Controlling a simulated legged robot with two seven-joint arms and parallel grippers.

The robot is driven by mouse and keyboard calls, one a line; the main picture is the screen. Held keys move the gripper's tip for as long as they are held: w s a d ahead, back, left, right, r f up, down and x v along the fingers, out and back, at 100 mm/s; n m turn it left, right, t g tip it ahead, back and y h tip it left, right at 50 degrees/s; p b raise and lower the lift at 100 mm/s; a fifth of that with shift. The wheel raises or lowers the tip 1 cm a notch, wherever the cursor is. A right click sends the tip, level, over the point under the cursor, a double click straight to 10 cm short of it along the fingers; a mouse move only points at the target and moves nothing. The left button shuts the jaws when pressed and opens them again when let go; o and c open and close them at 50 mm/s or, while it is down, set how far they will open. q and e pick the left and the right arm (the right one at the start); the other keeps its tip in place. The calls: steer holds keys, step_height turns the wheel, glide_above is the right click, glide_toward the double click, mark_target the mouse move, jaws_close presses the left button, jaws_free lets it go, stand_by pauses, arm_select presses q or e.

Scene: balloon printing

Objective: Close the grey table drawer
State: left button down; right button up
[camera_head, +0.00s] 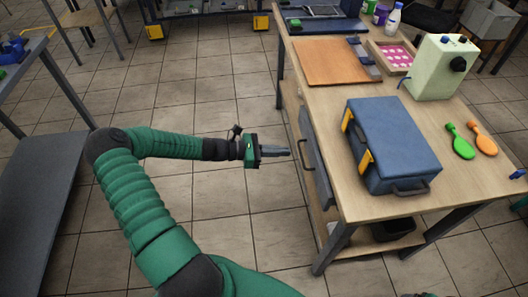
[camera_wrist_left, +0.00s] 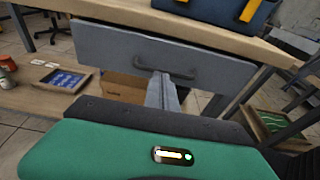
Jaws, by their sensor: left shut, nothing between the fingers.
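The grey table drawer (camera_head: 310,150) is under the left edge of the wooden-topped table (camera_head: 350,200). In the left wrist view the drawer's grey front (camera_wrist_left: 120,50) with its dark handle (camera_wrist_left: 166,67) fills the upper middle, below the tabletop edge. How far it stands out is hard to tell. My left gripper (camera_head: 288,152) is shut and empty, pointing right toward the drawer front. In the left wrist view its fingertips (camera_wrist_left: 161,78) overlap the lower part of the handle; I cannot tell whether they touch. My right gripper is not in view.
A blue case (camera_head: 395,140) with yellow latches lies on the table above the drawer. A lower shelf holds a cardboard box (camera_wrist_left: 125,87) and a tray (camera_wrist_left: 62,79). A grey bench (camera_head: 40,170) stands at left; the tiled floor between is clear.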

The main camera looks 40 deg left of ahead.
mark_target(310, 149)
arm_select(q)
steer(key=x, duration=0.6)
steer(key=shift+w+r+p, duration=0.2)
steer(key=shift+w+p, duration=0.2)
steer(key=shift+a, duration=0.15)
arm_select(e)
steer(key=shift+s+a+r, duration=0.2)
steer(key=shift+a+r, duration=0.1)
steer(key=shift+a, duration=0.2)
arm_select(q)
steer(key=shift+r, duration=0.1)
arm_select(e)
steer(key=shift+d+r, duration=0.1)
